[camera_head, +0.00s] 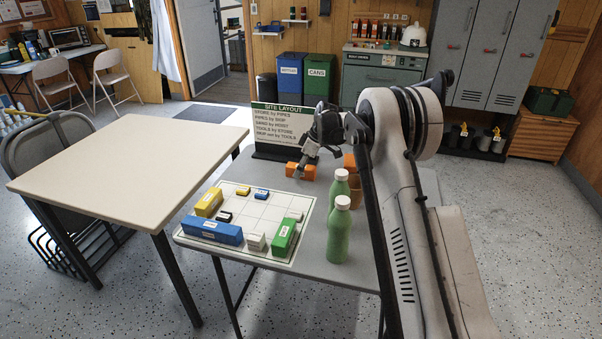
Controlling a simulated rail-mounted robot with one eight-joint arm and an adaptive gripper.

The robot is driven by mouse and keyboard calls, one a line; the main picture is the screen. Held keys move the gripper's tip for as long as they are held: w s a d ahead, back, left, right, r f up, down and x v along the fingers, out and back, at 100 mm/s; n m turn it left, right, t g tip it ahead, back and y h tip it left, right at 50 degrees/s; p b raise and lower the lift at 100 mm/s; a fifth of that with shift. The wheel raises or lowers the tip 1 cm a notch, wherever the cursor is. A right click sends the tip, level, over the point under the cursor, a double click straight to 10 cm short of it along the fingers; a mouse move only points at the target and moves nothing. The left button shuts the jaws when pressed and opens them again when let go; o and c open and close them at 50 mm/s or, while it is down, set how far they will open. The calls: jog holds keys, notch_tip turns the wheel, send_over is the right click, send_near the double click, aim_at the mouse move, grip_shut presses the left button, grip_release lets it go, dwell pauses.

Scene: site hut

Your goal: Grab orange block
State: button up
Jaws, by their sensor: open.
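An orange block (292,169) lies on the grey table near its far edge, in front of the site layout sign. A second orange item (349,161) stands to the right, partly hidden by my arm and a bottle.
Two green bottles (339,232) stand right of the white grid board (262,213), which bears several coloured blocks, including a long blue one (212,230). The site layout sign (289,120) stands behind the orange block. A bare beige table (130,170) is at the left.

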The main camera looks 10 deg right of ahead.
jog(key=shift+f, duration=0.25)
dwell(0.4)
jog(key=c, duration=1.3)
